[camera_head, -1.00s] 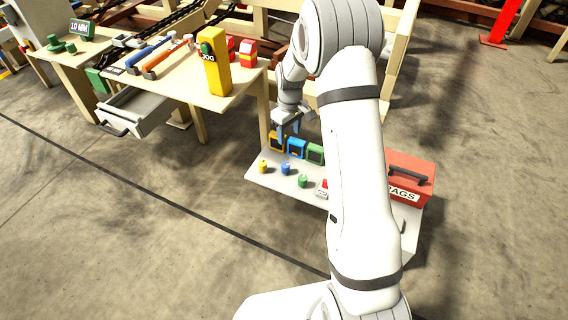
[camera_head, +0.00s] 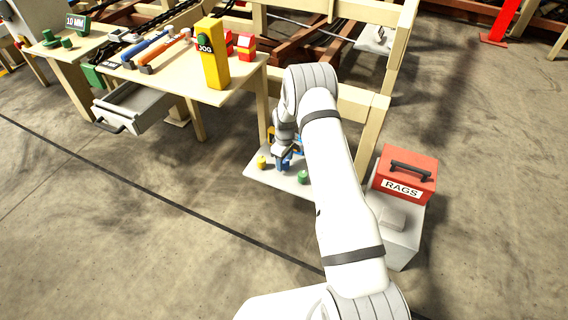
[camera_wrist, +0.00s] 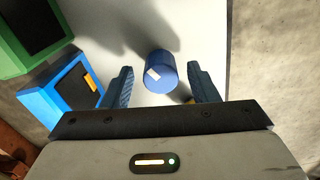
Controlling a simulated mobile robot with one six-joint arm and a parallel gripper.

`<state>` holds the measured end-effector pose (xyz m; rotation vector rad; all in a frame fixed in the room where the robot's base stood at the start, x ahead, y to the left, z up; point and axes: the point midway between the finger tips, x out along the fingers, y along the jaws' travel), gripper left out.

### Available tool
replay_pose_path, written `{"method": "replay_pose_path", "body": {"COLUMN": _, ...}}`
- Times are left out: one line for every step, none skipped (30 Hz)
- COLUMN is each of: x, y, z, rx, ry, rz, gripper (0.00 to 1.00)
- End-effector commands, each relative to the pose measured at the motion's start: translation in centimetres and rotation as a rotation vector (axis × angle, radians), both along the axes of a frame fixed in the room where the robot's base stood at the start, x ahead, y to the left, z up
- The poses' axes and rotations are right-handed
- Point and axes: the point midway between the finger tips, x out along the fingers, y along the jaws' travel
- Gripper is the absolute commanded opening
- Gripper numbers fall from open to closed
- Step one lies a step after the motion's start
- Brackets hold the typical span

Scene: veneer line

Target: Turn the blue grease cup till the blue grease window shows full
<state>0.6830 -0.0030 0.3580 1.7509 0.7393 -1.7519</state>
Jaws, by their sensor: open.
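The blue grease cup (camera_wrist: 160,72) stands on the pale panel, with a white mark on its top, between the fingers of my gripper (camera_wrist: 160,88) in the wrist view. My gripper is open, with a gap on each side of the cup. In the head view my gripper (camera_head: 284,163) is low over the panel and hides most of the cup. The blue grease window (camera_wrist: 76,88) is a blue-framed dark box left of the gripper in the wrist view. An orange-yellow bar shows at one end of its dark face.
A green window (camera_wrist: 35,30) is beside the blue one. A yellow cup (camera_head: 262,162) and a green cup (camera_head: 303,177) stand on the panel (camera_head: 262,178) on either side. A red rags box (camera_head: 405,176) is at right. The workbench (camera_head: 240,88) stands behind.

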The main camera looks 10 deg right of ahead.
Motion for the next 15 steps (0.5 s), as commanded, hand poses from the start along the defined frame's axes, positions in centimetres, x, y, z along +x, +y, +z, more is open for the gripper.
{"method": "replay_pose_path", "body": {"x": 0.02, "y": -0.02, "z": -0.5, "rx": 0.0, "ry": 0.0, "rz": 0.0, "gripper": 0.54}}
{"method": "replay_pose_path", "body": {"x": 0.02, "y": -0.02, "z": -0.64, "rx": 0.0, "ry": 0.0, "rz": -0.001, "gripper": 0.54}}
{"method": "replay_pose_path", "body": {"x": 0.03, "y": -0.03, "z": -0.77, "rx": 0.0, "ry": 0.0, "rz": -0.001, "gripper": 0.54}}
{"method": "replay_pose_path", "body": {"x": 0.02, "y": -0.04, "z": -0.83, "rx": 0.0, "ry": 0.0, "rz": -0.001, "gripper": 0.54}}
{"method": "replay_pose_path", "body": {"x": 0.02, "y": -0.04, "z": -0.86, "rx": 0.0, "ry": 0.0, "rz": -0.001, "gripper": 0.54}}
{"method": "replay_pose_path", "body": {"x": 0.03, "y": -0.04, "z": -0.87, "rx": 0.001, "ry": -0.001, "rz": -0.001, "gripper": 0.54}}
{"method": "replay_pose_path", "body": {"x": 0.02, "y": -0.05, "z": -0.86, "rx": 0.001, "ry": -0.001, "rz": -0.001, "gripper": 0.54}}
{"method": "replay_pose_path", "body": {"x": 0.02, "y": -0.05, "z": -0.85, "rx": 0.0, "ry": -0.001, "rz": -0.001, "gripper": 0.54}}
{"method": "replay_pose_path", "body": {"x": 0.01, "y": -0.06, "z": -0.83, "rx": 0.0, "ry": 0.0, "rz": -0.001, "gripper": 0.54}}
{"method": "replay_pose_path", "body": {"x": 0.02, "y": -0.06, "z": -0.83, "rx": 0.0, "ry": 0.0, "rz": -0.001, "gripper": 0.54}}
{"method": "replay_pose_path", "body": {"x": 0.02, "y": -0.06, "z": -0.83, "rx": 0.0, "ry": 0.0, "rz": -0.001, "gripper": 0.54}}
{"method": "replay_pose_path", "body": {"x": 0.01, "y": -0.07, "z": -0.83, "rx": 0.0, "ry": 0.0, "rz": -0.001, "gripper": 0.51}}
{"method": "replay_pose_path", "body": {"x": 0.01, "y": -0.07, "z": -0.82, "rx": 0.0, "ry": 0.0, "rz": -0.002, "gripper": 0.49}}
{"method": "replay_pose_path", "body": {"x": 0.01, "y": -0.08, "z": -0.82, "rx": 0.0, "ry": 0.0, "rz": -0.002, "gripper": 0.46}}
{"method": "replay_pose_path", "body": {"x": 0.01, "y": -0.08, "z": -0.82, "rx": 0.0, "ry": 0.0, "rz": -0.002, "gripper": 0.43}}
